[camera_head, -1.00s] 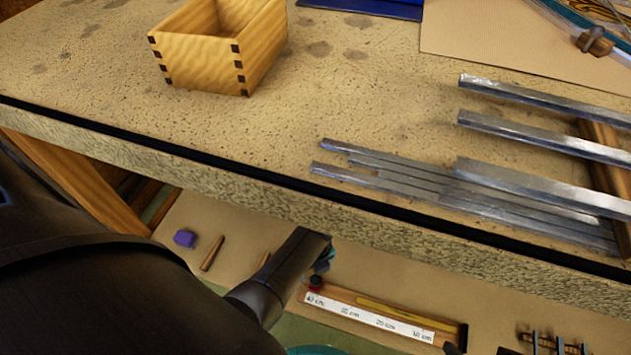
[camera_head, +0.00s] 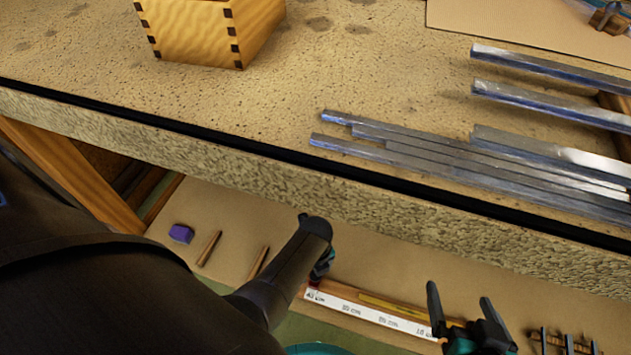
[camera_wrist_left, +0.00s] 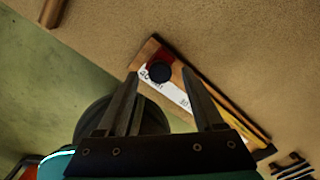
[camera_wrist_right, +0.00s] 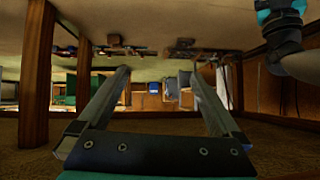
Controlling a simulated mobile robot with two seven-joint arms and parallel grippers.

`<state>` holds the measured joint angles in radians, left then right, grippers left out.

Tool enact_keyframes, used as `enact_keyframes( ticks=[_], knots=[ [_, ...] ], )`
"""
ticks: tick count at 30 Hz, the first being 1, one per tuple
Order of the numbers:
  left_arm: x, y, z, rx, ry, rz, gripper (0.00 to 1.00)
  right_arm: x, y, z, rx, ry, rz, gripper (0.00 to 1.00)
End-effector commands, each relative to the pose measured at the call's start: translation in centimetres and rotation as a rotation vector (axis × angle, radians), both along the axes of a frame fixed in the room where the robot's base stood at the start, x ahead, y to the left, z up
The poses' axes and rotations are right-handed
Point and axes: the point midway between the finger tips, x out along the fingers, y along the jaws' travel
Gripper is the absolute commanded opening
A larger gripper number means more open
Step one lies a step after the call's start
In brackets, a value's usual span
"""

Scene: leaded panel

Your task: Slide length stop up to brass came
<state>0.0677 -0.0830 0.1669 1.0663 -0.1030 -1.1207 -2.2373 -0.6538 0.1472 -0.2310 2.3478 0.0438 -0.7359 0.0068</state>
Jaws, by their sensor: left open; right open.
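The length stop (camera_wrist_left: 163,56), a red block with a round black knob, sits at the left end of a wooden gauge with a white centimetre scale (camera_head: 365,309). The brass came (camera_head: 395,308), a thin yellow strip, lies along the gauge right of the stop; it also shows in the left wrist view (camera_wrist_left: 232,117), partly behind a finger. A stretch of gauge seems to lie between them. My left gripper (camera_head: 323,266) is open over the stop, its fingertips either side of the knob in the left wrist view. My right gripper (camera_head: 460,294) is open and empty near the gauge's right end.
The gauge lies on a lower shelf under the bench's front edge (camera_head: 250,165). A purple block (camera_head: 181,233) and wooden sticks (camera_head: 209,248) lie left of it, a dark rack (camera_head: 565,343) right. Grey metal strips (camera_head: 420,165) and a wooden box (camera_head: 200,35) are on the bench.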

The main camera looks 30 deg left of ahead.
Motion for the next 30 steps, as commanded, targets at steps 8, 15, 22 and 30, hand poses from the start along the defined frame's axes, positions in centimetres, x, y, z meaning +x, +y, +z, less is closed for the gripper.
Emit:
enact_keyframes(
  ticks=[8, 15, 22, 30],
  knots=[
    [0.0, 0.0, -1.0, 0.0, 0.0, 0.001, 0.69, 0.4, 1.4, 0.2, 0.06, -0.106, 0.011, 1.0],
    [0.0, 0.0, -1.2, 0.001, 0.001, 0.0, 0.69, 0.5, 1.7, 0.5, 0.079, -0.141, 0.012, 1.0],
    [0.0, 0.0, -1.2, 0.0, 0.001, 0.0, 0.69, 0.5, 1.7, 0.6, 0.08, -0.143, 0.013, 1.0],
    [0.0, 0.0, -1.2, -0.001, 0.001, 0.0, 0.4, 0.5, 1.7, 0.6, 0.08, -0.142, 0.012, 1.0]
  ],
)
